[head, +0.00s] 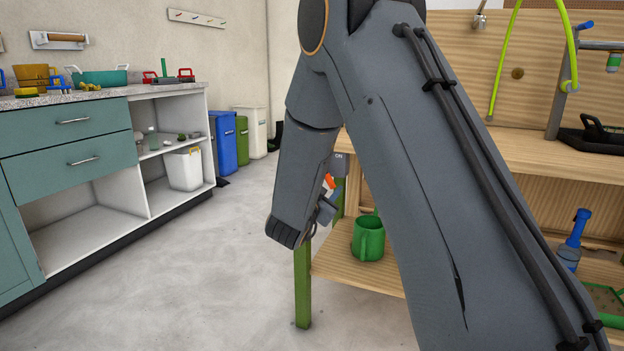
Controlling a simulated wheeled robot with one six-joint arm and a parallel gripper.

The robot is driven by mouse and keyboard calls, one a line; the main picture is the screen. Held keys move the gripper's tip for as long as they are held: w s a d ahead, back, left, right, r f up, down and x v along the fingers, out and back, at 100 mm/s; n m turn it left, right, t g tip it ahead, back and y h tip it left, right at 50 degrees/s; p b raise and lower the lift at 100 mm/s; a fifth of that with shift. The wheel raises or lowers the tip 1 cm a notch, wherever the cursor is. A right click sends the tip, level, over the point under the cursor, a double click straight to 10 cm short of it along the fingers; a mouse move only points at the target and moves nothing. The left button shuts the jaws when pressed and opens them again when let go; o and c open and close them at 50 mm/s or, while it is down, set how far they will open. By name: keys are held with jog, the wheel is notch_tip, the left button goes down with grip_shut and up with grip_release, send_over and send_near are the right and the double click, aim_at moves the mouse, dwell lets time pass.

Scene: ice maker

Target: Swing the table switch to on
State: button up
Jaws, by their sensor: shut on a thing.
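The table switch is a small grey box (340,163) marked "ON", fixed near the left end of the wooden workbench. An orange-red lever (329,182) shows just below the box. My gripper (328,196) is at the lever, low in front of the bench's left end, and is shut on it. My arm hides much of the gripper and the right side of the switch, so the lever's exact angle is hard to tell.
A green mug (368,238) stands on the bench's lower shelf (350,270), right of the gripper. A green table leg (303,285) is just below. Open floor (220,270) lies to the left, before the teal cabinet (65,140).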

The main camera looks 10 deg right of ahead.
jog(key=shift+w+d+r, duration=0.1)
jog(key=shift+r, duration=0.5)
jog(key=p+v, duration=0.3)
jog(key=v, duration=0.4)
jog(key=shift+a+f, duration=0.2)
jog(key=shift+f, duration=0.1)
